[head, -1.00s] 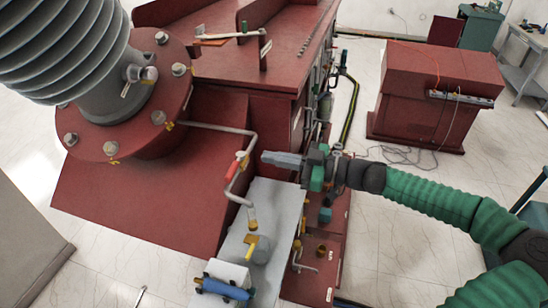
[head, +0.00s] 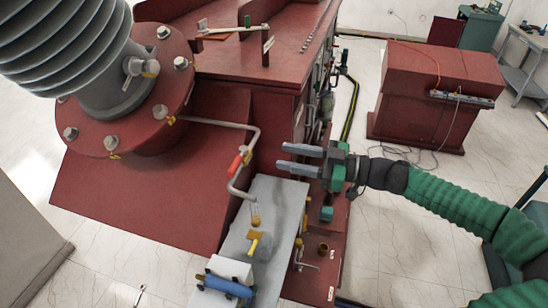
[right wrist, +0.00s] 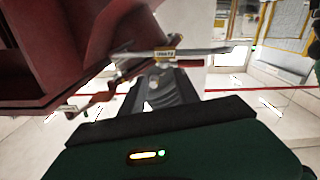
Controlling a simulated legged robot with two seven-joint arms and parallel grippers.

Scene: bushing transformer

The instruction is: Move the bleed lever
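A red-handled lever (head: 236,163), which looks like the bleed lever, sits on a bent grey pipe (head: 250,143) beside the dark red transformer. A yellow part (head: 247,157) is next to it. My right gripper (head: 283,156) is to the right of the lever, pointing left at it. Its two grey fingers are apart with nothing between them, and they do not touch the lever or pipe. In the right wrist view a small reddish piece (right wrist: 95,103) shows at the left; I cannot tell if it is the lever. My left gripper is not in view.
A large ribbed grey bushing (head: 70,50) stands on a bolted red flange at upper left. Below the pipe are a pale metal plate (head: 278,205), a yellow-handled valve (head: 254,241) and a blue cylinder (head: 228,285). A red cabinet (head: 435,100) stands apart on the right.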

